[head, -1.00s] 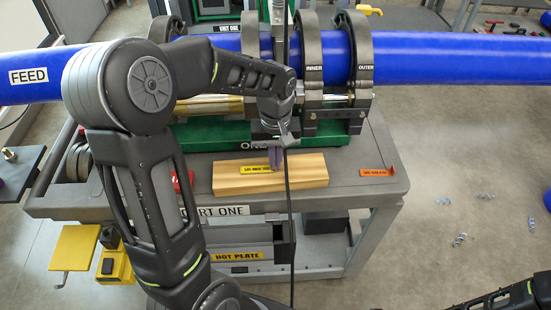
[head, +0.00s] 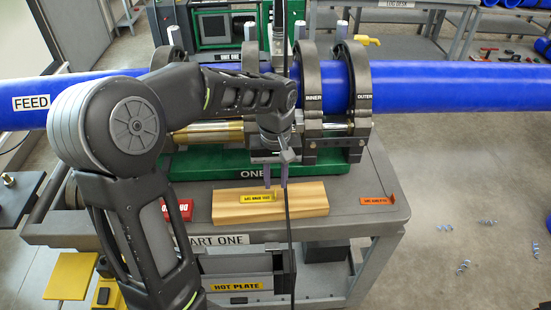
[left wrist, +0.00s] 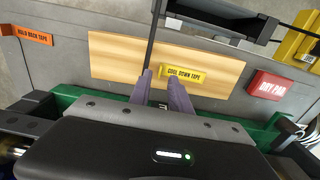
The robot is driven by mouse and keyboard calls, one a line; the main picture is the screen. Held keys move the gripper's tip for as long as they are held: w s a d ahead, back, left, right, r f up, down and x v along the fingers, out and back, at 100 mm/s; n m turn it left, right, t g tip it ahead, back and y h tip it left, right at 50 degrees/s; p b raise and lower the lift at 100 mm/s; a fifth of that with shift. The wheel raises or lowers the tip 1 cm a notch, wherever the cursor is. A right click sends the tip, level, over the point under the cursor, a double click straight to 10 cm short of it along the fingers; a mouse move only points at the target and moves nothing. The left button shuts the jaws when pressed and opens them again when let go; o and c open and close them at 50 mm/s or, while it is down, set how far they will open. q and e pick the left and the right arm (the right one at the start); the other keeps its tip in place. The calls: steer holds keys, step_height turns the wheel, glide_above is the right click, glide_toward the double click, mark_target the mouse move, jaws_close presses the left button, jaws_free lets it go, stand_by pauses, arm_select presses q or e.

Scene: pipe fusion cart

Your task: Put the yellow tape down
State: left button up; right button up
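The yellow tape (head: 257,198), a small flat piece marked "COOL DOWN TAPE", lies on the wooden block (head: 305,200) on the cart top. In the left wrist view the tape (left wrist: 184,75) lies whole on the block (left wrist: 120,58), just beyond the fingertips. My left gripper (head: 276,185) is at the block's back edge, behind and slightly right of the tape. Its two fingers are apart with nothing between them; the left wrist view also shows the open gripper (left wrist: 161,78). My right gripper is not in view.
An orange tape (head: 377,200) and a red box (head: 178,210) lie on the cart top (head: 350,175) on either side of the block. The blue pipe (head: 440,85) runs through black clamps (head: 362,95) behind it. A thin dark vertical bar (head: 288,230) crosses in front.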

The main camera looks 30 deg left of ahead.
arm_select(q)
step_height(320, 180, up, 8)
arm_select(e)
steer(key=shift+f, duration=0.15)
arm_select(q)
steer(key=shift+r, duration=0.1)
steer(key=shift+c, duration=0.3)
stand_by(0.4)
